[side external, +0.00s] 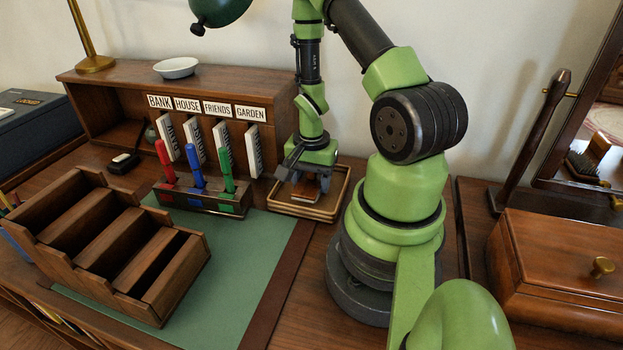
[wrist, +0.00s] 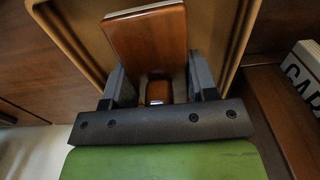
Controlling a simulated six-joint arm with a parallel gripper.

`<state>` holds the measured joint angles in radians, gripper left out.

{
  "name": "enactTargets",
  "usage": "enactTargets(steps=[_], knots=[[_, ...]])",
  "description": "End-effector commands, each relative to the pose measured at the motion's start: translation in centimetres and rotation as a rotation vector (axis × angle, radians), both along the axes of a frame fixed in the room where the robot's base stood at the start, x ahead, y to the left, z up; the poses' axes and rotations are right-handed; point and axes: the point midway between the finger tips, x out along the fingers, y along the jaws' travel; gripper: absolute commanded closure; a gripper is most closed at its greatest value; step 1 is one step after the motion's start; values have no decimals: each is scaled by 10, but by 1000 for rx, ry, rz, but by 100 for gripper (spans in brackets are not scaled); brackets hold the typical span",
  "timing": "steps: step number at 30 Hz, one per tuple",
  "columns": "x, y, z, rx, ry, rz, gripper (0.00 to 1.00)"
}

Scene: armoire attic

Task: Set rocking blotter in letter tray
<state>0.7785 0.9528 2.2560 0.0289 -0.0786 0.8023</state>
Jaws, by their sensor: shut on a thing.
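The rocking blotter, a brown wooden block with a small knob, shows in the wrist view (wrist: 148,38) between my gripper's fingers, which are shut on its knob (wrist: 158,92). In the side view my gripper (side external: 305,178) points down over the letter tray, with the blotter (side external: 305,194) just below it. The letter tray (side external: 290,211) is a shallow tan wooden tray behind my arm's base. Its rim (wrist: 75,45) surrounds the blotter in the wrist view. The blotter is inside the tray's outline; whether it touches the tray floor I cannot tell.
A pen stand (side external: 200,199) with red, blue and green pens is left of the tray. A wooden pigeonhole unit (side external: 95,110) with labelled cards stands behind. A slotted wooden sorter (side external: 115,245) sits on the green desk mat (side external: 235,265). A lidded wooden box (side external: 560,270) is at right.

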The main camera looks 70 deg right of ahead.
Motion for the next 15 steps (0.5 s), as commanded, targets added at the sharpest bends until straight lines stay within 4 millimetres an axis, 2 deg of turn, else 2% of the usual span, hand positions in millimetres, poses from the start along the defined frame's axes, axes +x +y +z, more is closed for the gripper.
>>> enactTargets(steps=[4, 5, 7, 8, 15], knots=[[0, 0, -3, 1, 1, 0, 74], [0, 0, -3, 1, 1, 0, 41], [0, 0, -3, 0, 0, 0, 24], [0, 0, -3, 0, 0, 0, 22], [0, 0, -2, 0, 0, 0, 22]])
